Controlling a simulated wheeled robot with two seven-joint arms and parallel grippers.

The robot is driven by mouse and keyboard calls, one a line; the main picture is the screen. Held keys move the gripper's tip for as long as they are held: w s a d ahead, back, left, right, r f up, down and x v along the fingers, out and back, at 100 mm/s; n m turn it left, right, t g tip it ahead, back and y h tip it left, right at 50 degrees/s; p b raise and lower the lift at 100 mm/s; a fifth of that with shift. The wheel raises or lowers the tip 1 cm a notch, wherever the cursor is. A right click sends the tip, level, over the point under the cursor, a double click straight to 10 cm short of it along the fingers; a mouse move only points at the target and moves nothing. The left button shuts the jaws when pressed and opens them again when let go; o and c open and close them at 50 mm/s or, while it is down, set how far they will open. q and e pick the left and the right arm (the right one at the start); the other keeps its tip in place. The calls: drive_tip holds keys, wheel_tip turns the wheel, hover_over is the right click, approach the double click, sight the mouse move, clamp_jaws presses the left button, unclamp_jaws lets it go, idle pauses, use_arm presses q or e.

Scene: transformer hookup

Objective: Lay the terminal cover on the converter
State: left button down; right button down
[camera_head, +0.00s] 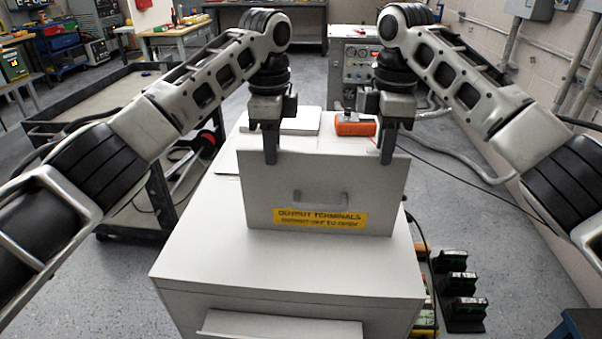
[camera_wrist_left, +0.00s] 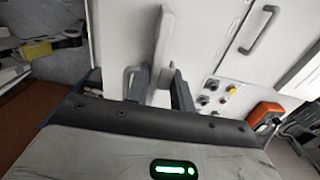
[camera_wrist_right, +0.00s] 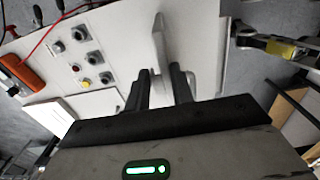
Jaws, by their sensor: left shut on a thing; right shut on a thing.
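The terminal cover (camera_head: 320,178) is a flat grey panel with a handle and a yellow "OUTPUT TERMINALS" label. It stands upright, its face toward my head camera, over the converter (camera_head: 280,267), which appears to be the large white cabinet. I cannot tell whether its lower edge touches the top. My left gripper (camera_head: 270,155) is shut on the cover's upper edge near the left corner. My right gripper (camera_head: 388,155) is shut on the same edge near the right corner. Both wrist views show the cover edge-on, between the left fingers (camera_wrist_left: 161,88) and the right fingers (camera_wrist_right: 163,88).
An orange device (camera_head: 355,125) and a pale flat item (camera_head: 301,121) lie behind the cover. A dark cart (camera_head: 105,97) stands at left. Black and green units (camera_head: 461,290) are on the floor at right, with a cable nearby. The cabinet top in front of the cover is bare.

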use_arm(q)
drive_tip(key=c, duration=1.6)
unclamp_jaws()
drive_tip(key=shift+d+f, duration=0.15)
drive_tip(key=shift+f, duration=0.2)
use_arm(e)
drive_tip(key=c, duration=1.6)
unclamp_jaws()
drive_tip(key=shift+a+f, duration=0.1)
drive_tip(key=shift+f, duration=0.3)
use_arm(q)
drive_tip(key=o, duration=0.4)
drive_tip(key=shift+r, duration=0.15)
use_arm(e)
drive_tip(key=o, duration=0.4)
drive_tip(key=shift+r, duration=0.15)
use_arm(q)
drive_tip(key=shift+s, duration=0.1)
use_arm(e)
drive_tip(key=shift+s, duration=0.1)
drive_tip(key=shift+r, duration=0.1)
use_arm(q)
wheel_tip(320, 180, up, 12)
use_arm(e)
wheel_tip(320, 180, up, 12)
